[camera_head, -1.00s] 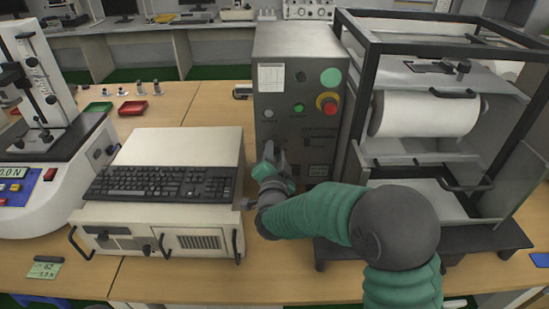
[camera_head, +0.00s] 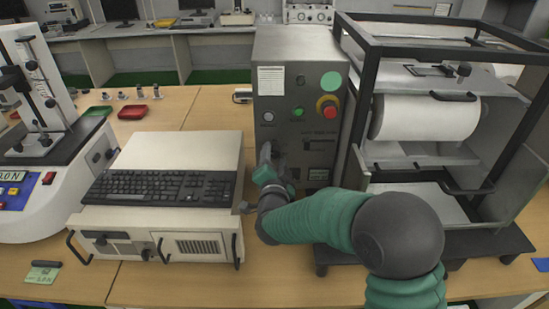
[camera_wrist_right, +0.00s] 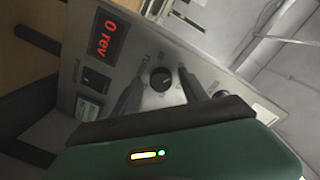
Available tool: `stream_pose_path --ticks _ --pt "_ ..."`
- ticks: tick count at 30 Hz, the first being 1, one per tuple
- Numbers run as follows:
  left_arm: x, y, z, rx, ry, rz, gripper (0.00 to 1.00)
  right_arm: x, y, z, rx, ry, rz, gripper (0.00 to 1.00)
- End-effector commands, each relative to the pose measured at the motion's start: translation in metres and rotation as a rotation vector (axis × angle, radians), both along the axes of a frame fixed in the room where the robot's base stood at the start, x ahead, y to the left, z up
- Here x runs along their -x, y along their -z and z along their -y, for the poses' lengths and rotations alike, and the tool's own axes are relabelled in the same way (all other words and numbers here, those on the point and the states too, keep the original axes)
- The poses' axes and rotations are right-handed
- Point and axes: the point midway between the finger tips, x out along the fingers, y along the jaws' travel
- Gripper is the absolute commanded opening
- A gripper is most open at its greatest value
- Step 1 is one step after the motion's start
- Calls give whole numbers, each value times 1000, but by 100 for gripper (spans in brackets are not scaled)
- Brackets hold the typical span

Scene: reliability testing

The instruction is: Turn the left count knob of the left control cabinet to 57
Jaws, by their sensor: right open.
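The grey control cabinet (camera_head: 262,135) stands mid-table, its front panel facing me. In the right wrist view, a small round black knob (camera_wrist_right: 160,77) with a light pointer mark sits on its panel. A red display (camera_wrist_right: 108,35) beside it reads "0 rev". My right gripper (camera_head: 267,155) is at the panel's lower left, and its hand hides part of the panel there. In the right wrist view, the open right gripper (camera_wrist_right: 161,82) has one finger on each side of the knob, with visible gaps. Contact cannot be told. My left gripper is out of view.
A red emergency button (camera_head: 328,107) and a green button (camera_head: 297,112) sit higher on the cabinet. A black-framed machine with a white roll (camera_head: 425,118) stands close right. A keyboard (camera_head: 160,188) lies on a beige unit to the left.

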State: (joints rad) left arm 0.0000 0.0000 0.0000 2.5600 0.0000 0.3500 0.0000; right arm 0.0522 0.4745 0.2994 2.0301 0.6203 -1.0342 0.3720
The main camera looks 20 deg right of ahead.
Motion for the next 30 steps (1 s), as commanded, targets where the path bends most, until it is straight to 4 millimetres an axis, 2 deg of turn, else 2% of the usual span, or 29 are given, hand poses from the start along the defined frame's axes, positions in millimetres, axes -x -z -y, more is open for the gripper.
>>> stream_pose_path --ticks 5,8,21,25,30 --pt "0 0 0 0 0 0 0 4 -1 -2 1 -1 2 52" --pt "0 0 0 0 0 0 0 17 -2 -6 0 -3 2 52" --pt "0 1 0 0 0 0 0 132 -6 -43 2 -4 0 52" --pt "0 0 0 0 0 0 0 152 -7 -49 1 -2 -1 52" --pt "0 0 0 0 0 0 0 159 -7 -51 0 -1 -1 52"
